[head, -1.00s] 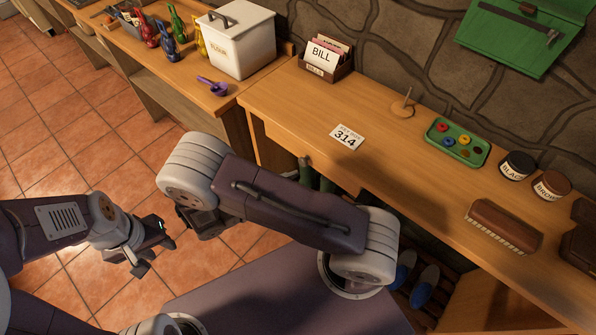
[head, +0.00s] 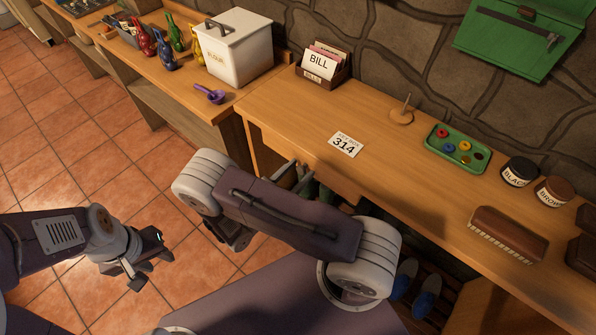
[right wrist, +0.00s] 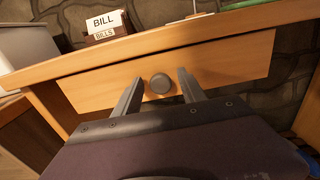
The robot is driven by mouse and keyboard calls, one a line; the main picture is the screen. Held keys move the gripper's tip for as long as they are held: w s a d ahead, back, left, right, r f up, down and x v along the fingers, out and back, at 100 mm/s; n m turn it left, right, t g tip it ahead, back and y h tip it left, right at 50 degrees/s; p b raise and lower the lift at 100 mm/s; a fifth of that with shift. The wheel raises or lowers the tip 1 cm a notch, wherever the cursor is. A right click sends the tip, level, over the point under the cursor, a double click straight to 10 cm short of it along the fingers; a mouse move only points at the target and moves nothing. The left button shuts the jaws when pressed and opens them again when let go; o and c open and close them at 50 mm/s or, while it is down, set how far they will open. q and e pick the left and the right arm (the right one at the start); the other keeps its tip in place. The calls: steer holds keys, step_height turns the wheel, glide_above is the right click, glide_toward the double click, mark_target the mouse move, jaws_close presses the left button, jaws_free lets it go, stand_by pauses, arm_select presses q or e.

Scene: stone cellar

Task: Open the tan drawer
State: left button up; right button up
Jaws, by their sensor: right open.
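The tan drawer (right wrist: 100,88) sits under the tabletop in the right wrist view. Its front looks flush with the table, and a round grey knob (right wrist: 160,84) is at its middle. My right gripper (right wrist: 161,76) is open, with one finger on each side of the knob; I cannot tell whether either touches it. In the head view the right gripper's fingers (head: 292,177) show just below the table's front edge, partly hidden by my arm. My left gripper (head: 148,270) hangs over the floor at the left, empty, its fingers apart.
The wooden table (head: 400,165) holds a bill box (head: 322,72), a 314 card (head: 345,145), a green tray (head: 455,160), jars and a brush (head: 508,235). A second bench with a white flour bin (head: 235,50) stands left. Tiled floor is open at left.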

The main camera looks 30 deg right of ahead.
jaws_close()
stand_by(1.4)
